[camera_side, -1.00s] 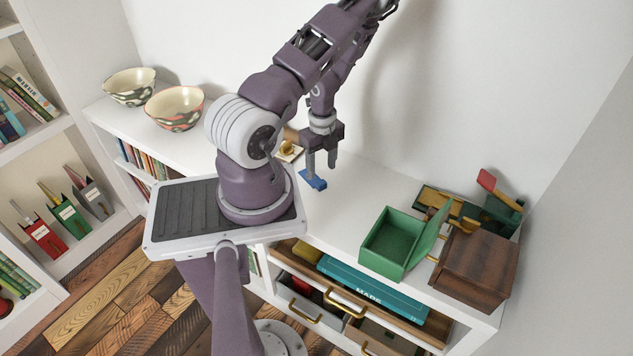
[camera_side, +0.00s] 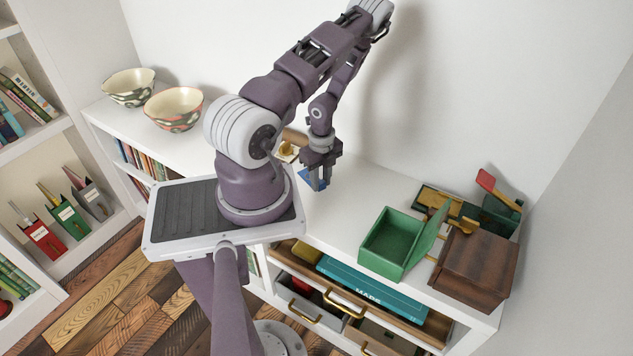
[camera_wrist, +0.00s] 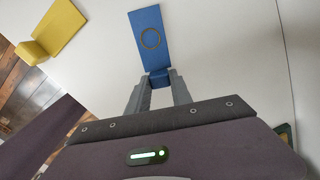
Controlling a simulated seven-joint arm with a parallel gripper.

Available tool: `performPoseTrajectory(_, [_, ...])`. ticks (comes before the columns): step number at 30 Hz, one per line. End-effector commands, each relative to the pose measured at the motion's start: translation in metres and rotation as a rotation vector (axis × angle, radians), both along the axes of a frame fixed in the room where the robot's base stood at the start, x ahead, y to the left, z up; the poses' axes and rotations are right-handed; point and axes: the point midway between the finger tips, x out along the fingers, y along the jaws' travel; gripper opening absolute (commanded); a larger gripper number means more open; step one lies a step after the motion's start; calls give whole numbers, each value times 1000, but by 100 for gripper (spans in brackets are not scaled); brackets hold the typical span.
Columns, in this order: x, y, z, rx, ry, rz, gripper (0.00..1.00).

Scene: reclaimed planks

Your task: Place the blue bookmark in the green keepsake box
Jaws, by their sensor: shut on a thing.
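The blue bookmark (camera_wrist: 151,40) is a flat blue strip with a dark ring on it, seen ahead of the fingers in the wrist view. My gripper (camera_wrist: 159,82) is shut on its near end. In the side view my gripper (camera_side: 319,185) points down at the white shelf top, and part of the bookmark (camera_side: 305,176) shows beside the fingers. I cannot tell whether the bookmark still touches the surface. The green keepsake box (camera_side: 394,238) stands open to the right of my gripper, its lid (camera_side: 431,231) raised on its right side. Its visible inside looks empty.
A brown wooden box (camera_side: 478,262) stands right of the green box, with yellow and dark green items (camera_side: 497,212) and a red-ended piece behind. Two patterned bowls (camera_side: 174,107) stand at the left. A yellow piece (camera_wrist: 55,32) lies left of the bookmark. White surface between gripper and box is clear.

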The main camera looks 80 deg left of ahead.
Motion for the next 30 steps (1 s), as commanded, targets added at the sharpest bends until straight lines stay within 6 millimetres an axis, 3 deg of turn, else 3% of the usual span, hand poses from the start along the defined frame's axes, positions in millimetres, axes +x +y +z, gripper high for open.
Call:
performPoseTrajectory(5, [0, 0, 5, 0, -1, -1, 0])
performPoseTrajectory(8, [1, 1, 18, 2, -2, -2, 0])
performPoseTrajectory(11, [2, 1, 47, 4, -5, -5, 0])
performPoseTrajectory(21, [2, 0, 196, 4, -6, -5, 0])
performPoseTrajectory(25, [2, 0, 238, 3, -5, -4, 0])
performPoseTrajectory(30, [1, 0, 270, 1, -3, -1, 0])
